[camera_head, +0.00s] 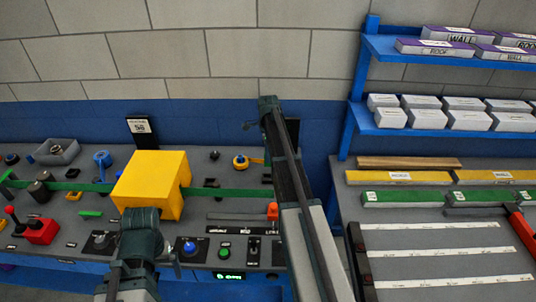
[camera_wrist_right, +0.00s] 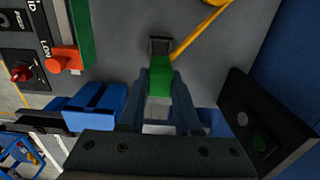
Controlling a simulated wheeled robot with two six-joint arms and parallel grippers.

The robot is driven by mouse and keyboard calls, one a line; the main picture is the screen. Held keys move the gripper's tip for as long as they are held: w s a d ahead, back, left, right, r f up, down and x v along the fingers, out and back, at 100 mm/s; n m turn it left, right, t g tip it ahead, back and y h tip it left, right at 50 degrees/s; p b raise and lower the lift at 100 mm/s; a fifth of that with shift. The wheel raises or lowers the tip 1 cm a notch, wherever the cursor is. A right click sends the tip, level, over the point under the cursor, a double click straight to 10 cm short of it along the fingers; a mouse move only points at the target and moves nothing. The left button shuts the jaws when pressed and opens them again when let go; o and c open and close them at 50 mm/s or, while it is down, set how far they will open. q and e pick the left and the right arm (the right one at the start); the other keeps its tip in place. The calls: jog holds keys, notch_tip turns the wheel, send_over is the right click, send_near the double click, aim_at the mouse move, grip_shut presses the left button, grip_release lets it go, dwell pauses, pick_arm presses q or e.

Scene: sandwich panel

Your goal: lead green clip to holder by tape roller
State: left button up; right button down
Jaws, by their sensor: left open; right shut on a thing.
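The green clip (camera_wrist_right: 158,80) is between the fingers of my right gripper (camera_wrist_right: 160,92), which is shut on it above the grey bench. A thin yellow strip runs from beside the clip toward the yellow tape roller (camera_wrist_right: 213,3). The roller also shows in the head view (camera_head: 240,162). A small dark square piece (camera_wrist_right: 160,46) is at the clip's far end; I cannot tell whether it is the holder or whether they touch. In the head view my right arm hides its gripper and the clip. My left gripper (camera_head: 142,222) is open in front of the yellow block.
A yellow block (camera_head: 150,187) stands over the long green strip (camera_head: 90,186). An orange lever (camera_wrist_right: 62,60) is left of my right gripper, and a dark box (camera_wrist_right: 262,125) is right of it. Shelves with boxes (camera_head: 420,47) stand at the right.

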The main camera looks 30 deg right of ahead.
pick_arm(q)
jog(key=shift+r, duration=0.4)
pick_arm(e)
jog(key=shift+r, duration=0.4)
pick_arm(q)
jog(key=shift+r, duration=0.15)
pick_arm(e)
jog(key=shift+r, duration=0.1)
jog(key=shift+r+p, duration=0.45)
jog(key=shift+p, duration=0.2)
pick_arm(q)
jog(key=shift+r, duration=0.35)
pick_arm(e)
jog(key=shift+a+f, duration=0.1)
